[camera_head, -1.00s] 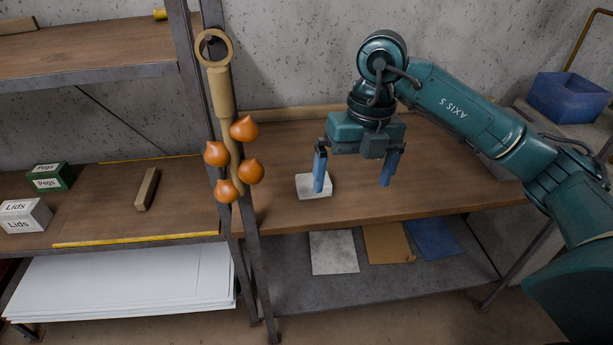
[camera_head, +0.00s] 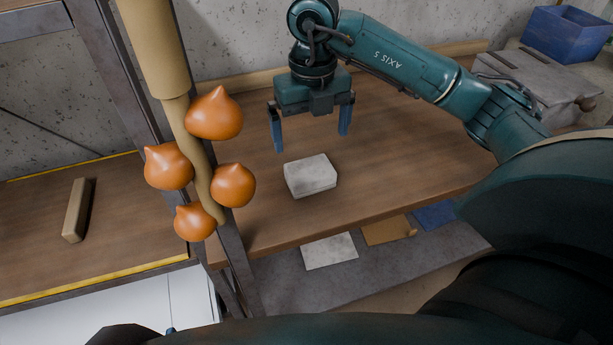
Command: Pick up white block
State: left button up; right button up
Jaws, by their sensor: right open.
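The white block (camera_head: 311,176) lies flat on the wooden bench top (camera_head: 400,175), right of the shelf post. My right gripper (camera_head: 312,138) is open and empty, with its two blue fingers apart and pointing down. In the picture it sits just above the block, and the block shows clear below the fingertips. The exact height of the fingers over the bench is hard to tell. My left gripper is not in view.
Several orange bulbs hang on a tan stalk (camera_head: 175,70) by the metal shelf post (camera_head: 115,80), left of the block. A wooden bar (camera_head: 76,210) lies on the left shelf. A blue bin (camera_head: 567,33) stands at the back right. The bench right of the block is clear.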

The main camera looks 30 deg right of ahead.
aim_at(310, 168)
notch_tip(310, 168, down, 10)
jog(key=shift+w+a+r, duration=0.1)
dwell(0.4)
jog(key=c, duration=0.9)
jog(key=shift+c, duration=0.2)
jog(key=shift+r, duration=0.1)
notch_tip(310, 168, up, 10)
